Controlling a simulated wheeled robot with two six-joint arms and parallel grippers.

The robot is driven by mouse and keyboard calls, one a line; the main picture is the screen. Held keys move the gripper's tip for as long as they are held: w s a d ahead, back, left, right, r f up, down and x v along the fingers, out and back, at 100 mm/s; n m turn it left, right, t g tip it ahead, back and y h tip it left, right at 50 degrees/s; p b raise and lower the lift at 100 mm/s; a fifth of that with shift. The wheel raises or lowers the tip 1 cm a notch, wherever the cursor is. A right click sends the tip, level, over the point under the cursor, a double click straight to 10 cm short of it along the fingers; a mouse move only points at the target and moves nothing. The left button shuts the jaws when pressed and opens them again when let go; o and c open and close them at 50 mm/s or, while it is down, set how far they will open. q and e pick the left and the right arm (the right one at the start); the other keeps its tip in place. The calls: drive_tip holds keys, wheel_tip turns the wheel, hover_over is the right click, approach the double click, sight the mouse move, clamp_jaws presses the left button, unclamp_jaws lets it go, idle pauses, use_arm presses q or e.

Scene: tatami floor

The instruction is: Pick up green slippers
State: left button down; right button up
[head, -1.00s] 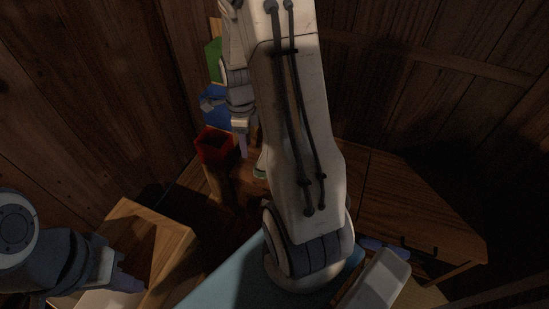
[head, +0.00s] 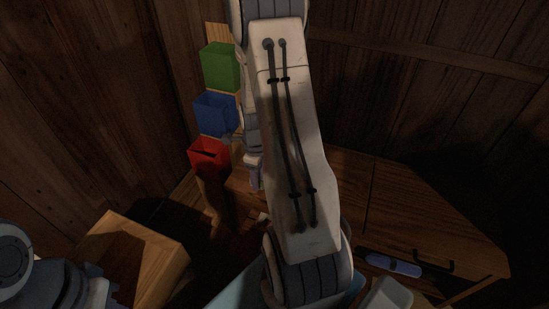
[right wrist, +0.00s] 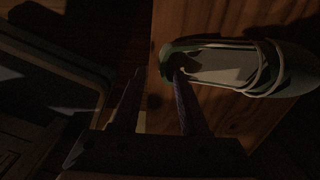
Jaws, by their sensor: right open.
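A green slipper with a pale insole and pale straps (right wrist: 225,68) lies on a wooden surface in the right wrist view. Only one slipper shows there. My right gripper (right wrist: 158,72) is open and empty, its right fingertip overlapping the slipper's near green end; I cannot tell whether they touch. In the head view my right gripper (head: 256,187) points down beside the red box, and my arm hides much of the area behind it. My left gripper (head: 108,291) is partly visible at the lower left; its opening is unclear.
A green box (head: 220,67), a blue box (head: 214,113) and a red box (head: 209,155) stand in a row at the left. A wooden cabinet (head: 415,215) stands at right, with a blue elongated item (head: 393,264) by its front. A wooden box (head: 140,255) is at lower left.

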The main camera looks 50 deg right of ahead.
drive_tip(key=shift+f, duration=0.7)
clamp_jaws()
drive_tip(key=shift+w, duration=0.1)
idle(0.8)
